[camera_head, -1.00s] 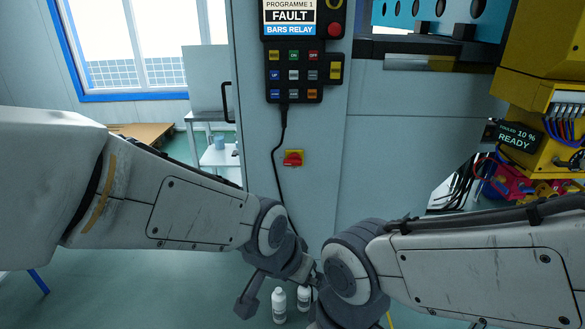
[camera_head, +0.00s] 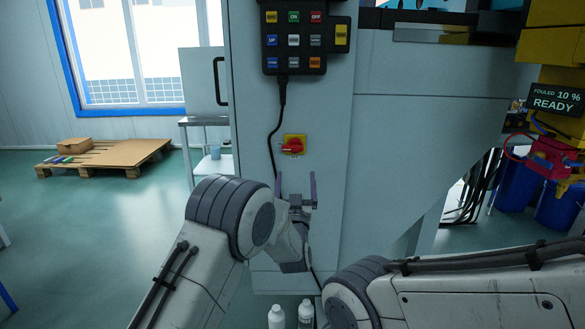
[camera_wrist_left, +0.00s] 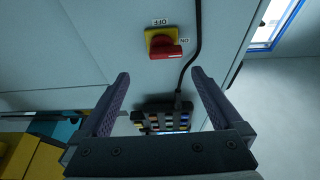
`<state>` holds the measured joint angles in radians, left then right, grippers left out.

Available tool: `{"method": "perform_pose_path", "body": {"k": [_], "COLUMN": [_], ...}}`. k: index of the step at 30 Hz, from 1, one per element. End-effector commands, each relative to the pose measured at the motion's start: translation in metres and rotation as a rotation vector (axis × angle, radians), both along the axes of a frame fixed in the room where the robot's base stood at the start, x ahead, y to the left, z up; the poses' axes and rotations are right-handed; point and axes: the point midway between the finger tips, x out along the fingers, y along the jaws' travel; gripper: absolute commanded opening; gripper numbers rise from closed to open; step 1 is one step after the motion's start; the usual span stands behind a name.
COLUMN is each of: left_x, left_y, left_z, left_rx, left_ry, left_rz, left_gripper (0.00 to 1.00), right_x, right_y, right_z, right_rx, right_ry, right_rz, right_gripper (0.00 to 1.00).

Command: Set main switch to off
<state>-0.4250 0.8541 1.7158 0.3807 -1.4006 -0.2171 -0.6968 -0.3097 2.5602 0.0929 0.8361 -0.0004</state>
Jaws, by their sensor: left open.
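The main switch (camera_head: 293,144) is a red rotary knob on a yellow plate on the grey cabinet front. In the left wrist view the switch (camera_wrist_left: 163,45) appears upside down, with OFF printed above it and ON to its right; the red handle points right, towards ON. My left gripper (camera_head: 297,182) is open and empty, just below the switch in the head view and apart from it. In the left wrist view its fingers (camera_wrist_left: 160,76) stand wide apart, with the switch beyond their tips. My right arm shows at lower right; its gripper is out of view.
A button pendant (camera_head: 294,40) hangs above the switch, its black cable (camera_head: 272,135) running down just left of the plate. A door handle (camera_head: 220,82) sticks out at left. White bottles (camera_head: 277,317) stand below. A pallet (camera_head: 105,157) lies at far left.

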Motion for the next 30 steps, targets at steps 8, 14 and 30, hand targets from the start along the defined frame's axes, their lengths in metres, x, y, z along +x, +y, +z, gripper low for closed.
{"method": "perform_pose_path", "body": {"k": [8, 14, 30], "left_x": [0.021, 0.055, 0.097], "left_y": [0.014, 0.014, 0.011], "left_z": [0.008, 0.022, 0.039], "left_rx": [-0.002, -0.002, -0.001], "left_ry": [-0.038, -0.036, -0.032], "left_rz": [0.029, 0.029, 0.023], "left_gripper": [1.0, 1.0, 1.0], "right_x": [0.0, 0.0, 0.0], "right_y": [0.0, 0.0, 0.0], "right_z": [-0.002, -0.002, -0.002], "right_rx": [0.001, 0.001, 0.0], "right_ry": [-0.001, -0.001, 0.0], "right_rz": [0.0, 0.0, 0.0], "right_gripper": [0.5, 0.5, 0.5]}}
